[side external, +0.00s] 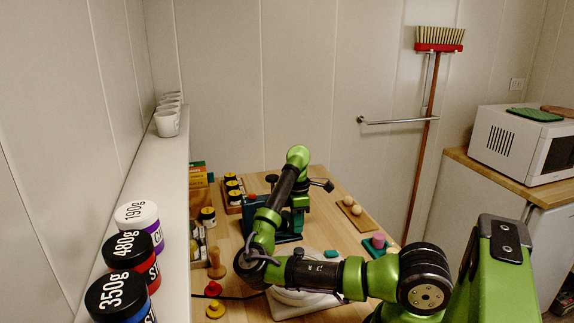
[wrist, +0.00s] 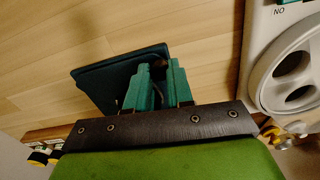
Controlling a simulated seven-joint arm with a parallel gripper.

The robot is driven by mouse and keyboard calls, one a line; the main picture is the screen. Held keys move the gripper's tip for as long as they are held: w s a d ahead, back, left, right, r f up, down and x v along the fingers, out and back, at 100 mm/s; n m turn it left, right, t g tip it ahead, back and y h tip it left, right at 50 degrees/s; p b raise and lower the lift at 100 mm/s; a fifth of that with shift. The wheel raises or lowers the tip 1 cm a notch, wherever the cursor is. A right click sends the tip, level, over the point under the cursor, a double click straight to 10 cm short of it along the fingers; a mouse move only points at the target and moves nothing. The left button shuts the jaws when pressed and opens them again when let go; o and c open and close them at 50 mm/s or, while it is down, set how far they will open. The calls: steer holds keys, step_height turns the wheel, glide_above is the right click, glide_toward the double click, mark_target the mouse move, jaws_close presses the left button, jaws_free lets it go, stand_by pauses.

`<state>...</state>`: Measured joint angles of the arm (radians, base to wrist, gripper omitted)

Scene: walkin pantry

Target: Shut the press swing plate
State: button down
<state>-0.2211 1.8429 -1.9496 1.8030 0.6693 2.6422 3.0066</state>
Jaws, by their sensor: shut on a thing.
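The press (side external: 285,237) is dark teal and stands on the wooden table, partly hidden behind my arm in the side view. A dark teal plate (wrist: 105,78) shows in the wrist view, just beyond and beside my fingers; I take it to be the swing plate. How far it stands open cannot be told. My gripper (wrist: 160,72) has green fingers close together, shut on a small dark part at the plate's edge. The fingers hide most of that part. In the side view my arm covers the contact.
A white device with round openings (wrist: 292,72) lies right of my gripper in the wrist view.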

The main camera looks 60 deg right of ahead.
stand_by(0.4)
steer(key=c, duration=1)
jaws_free()
step_height(320, 180, up, 17)
